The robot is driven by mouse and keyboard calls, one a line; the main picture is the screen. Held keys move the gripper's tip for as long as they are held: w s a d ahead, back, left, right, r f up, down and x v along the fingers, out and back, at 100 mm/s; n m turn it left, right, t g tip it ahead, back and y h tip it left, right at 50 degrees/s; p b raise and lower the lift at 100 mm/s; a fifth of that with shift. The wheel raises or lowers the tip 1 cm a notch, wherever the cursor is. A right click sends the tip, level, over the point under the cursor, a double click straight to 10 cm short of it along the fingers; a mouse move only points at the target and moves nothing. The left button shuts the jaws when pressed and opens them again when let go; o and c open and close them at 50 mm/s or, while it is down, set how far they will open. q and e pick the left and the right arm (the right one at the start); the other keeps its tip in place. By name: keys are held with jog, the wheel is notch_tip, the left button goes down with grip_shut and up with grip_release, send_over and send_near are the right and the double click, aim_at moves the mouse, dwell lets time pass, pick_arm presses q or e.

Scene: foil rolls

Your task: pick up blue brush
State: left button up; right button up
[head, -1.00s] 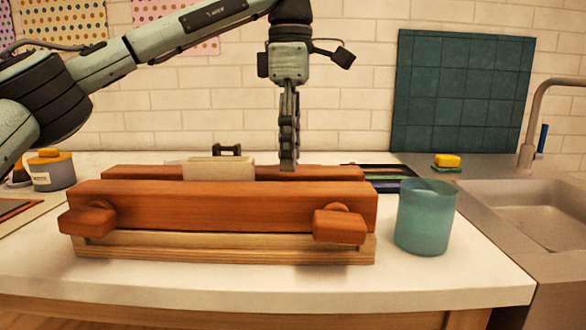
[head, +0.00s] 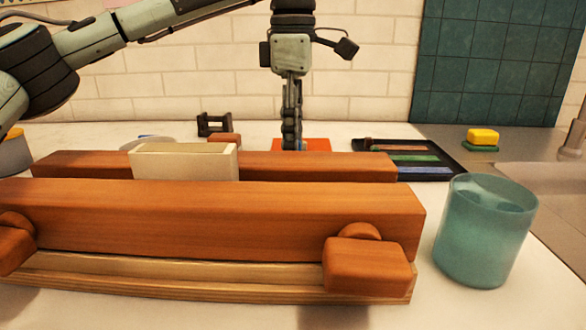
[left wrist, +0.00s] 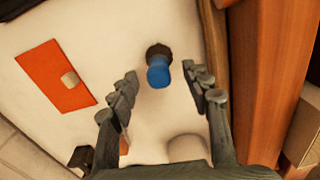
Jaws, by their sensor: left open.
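The blue brush (left wrist: 158,74), a short blue body with a dark end, shows in the left wrist view on the white worktop, near the wooden press. In the head view I cannot see it; the press blocks that part of the worktop. My left gripper (head: 291,142) points down behind the press in the head view. In the left wrist view its fingers (left wrist: 162,84) are spread, with the brush beyond and between the fingertips. Nothing is held. My right gripper is not in view.
The wooden press (head: 220,215) with two thick beams fills the front, with a pale block (head: 185,162) in it. An orange mat (left wrist: 50,70) lies left of the brush in the wrist view. A teal cup (head: 485,235) and a dark tray (head: 450,172) stand to the right.

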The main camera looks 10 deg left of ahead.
pick_arm(q)
notch_tip(320, 180, down, 2)
grip_shut()
dwell(0.4)
jog(key=shift+r, duration=0.2)
